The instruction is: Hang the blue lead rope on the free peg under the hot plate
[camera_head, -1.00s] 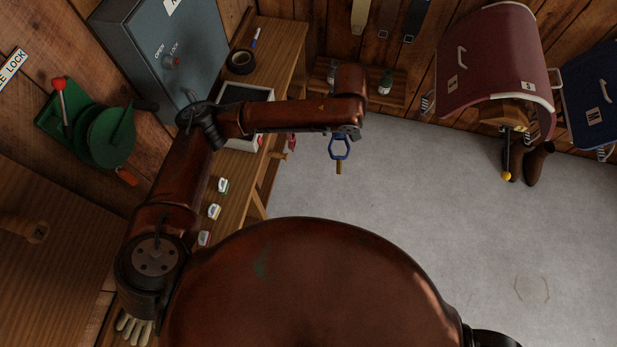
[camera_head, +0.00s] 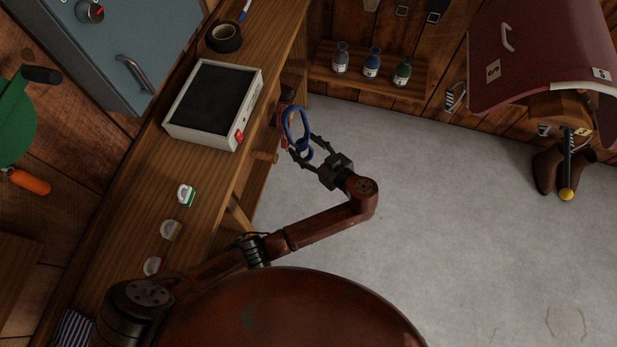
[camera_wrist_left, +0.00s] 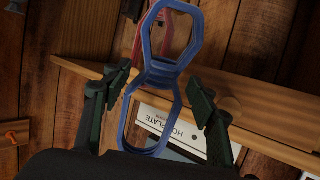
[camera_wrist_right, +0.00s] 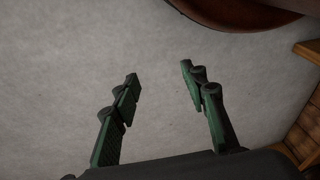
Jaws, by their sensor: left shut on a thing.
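The blue lead rope (camera_head: 308,128) is a bundle with two loops and a tied middle. My left gripper (camera_head: 304,150) is shut on it at the front of the bench, with one loop standing beyond the fingers. In the left wrist view the rope (camera_wrist_left: 158,74) is between the fingers. The hot plate (camera_head: 213,100) sits on the bench, black-topped with a red switch. Below its front edge a bare wooden peg (camera_head: 265,157) sticks out; a round peg end (camera_wrist_left: 230,104) shows right of the rope. A red rope (camera_wrist_left: 146,28) hangs behind the blue one. My right gripper (camera_wrist_right: 160,78) is open and empty.
The bench (camera_head: 140,205) carries black tape (camera_head: 223,36) and several small items. A low shelf (camera_head: 395,86) holds three bottles at the back. A maroon saddle rack (camera_head: 545,60) and boots (camera_head: 548,170) stand right. The grey floor between is clear.

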